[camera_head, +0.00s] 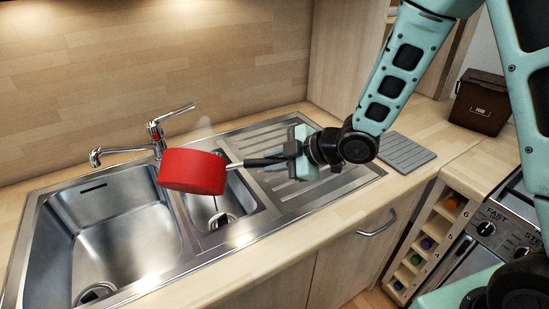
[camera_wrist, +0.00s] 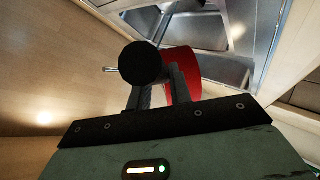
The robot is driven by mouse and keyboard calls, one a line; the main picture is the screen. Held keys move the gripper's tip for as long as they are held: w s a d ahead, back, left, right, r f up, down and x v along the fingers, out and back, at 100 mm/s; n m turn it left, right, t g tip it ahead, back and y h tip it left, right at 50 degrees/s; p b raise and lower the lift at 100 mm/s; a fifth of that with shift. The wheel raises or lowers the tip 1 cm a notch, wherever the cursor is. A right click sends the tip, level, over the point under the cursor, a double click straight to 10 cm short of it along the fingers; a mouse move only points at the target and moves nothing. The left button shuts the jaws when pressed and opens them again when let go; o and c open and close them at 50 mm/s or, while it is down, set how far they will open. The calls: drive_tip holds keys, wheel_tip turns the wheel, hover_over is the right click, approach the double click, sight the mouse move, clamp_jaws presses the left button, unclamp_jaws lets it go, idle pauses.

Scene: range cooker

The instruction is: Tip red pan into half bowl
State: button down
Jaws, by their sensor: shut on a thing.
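The red pan (camera_head: 193,171) is held in the air over the sink, above the left part of the half bowl (camera_head: 240,202) and the divider beside the large bowl. It looks slightly tilted; its inside is hidden from the head view. My gripper (camera_head: 281,158) is shut on the pan's dark handle, to the right of the pan. In the wrist view the red pan (camera_wrist: 180,75) shows behind the round black handle end, between the fingers (camera_wrist: 157,95). A faint pale wisp shows just above the pan in the head view.
The large sink bowl (camera_head: 110,235) lies to the left, with the tap (camera_head: 155,138) behind the pan. The ribbed drainboard (camera_head: 325,180) is under my gripper. A grey ribbed mat (camera_head: 405,152) and a dark brown bin (camera_head: 482,102) stand on the right counter.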

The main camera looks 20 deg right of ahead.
drive_tip(key=shift+w+d+f+m+g+p, duration=0.15)
drive_tip(key=shift+w+m+g+p, duration=0.2)
drive_tip(key=shift+p, duration=1.1)
drive_tip(key=shift+w+d+r+m+g+p, duration=0.1)
drive_tip(key=shift+w+m+g+p, duration=0.25)
drive_tip(key=shift+p, duration=1.05)
idle(1.7)
drive_tip(key=shift+w+d+f+m+g+y+p, duration=0.25)
drive_tip(key=shift+w+g+p, duration=0.2)
drive_tip(key=shift+p, duration=1.15)
drive_tip(key=shift+w+d+f+m+g+y+p, duration=0.1)
drive_tip(key=shift+w+f+m+g+y+p, duration=0.25)
drive_tip(key=shift+p, duration=1.25)
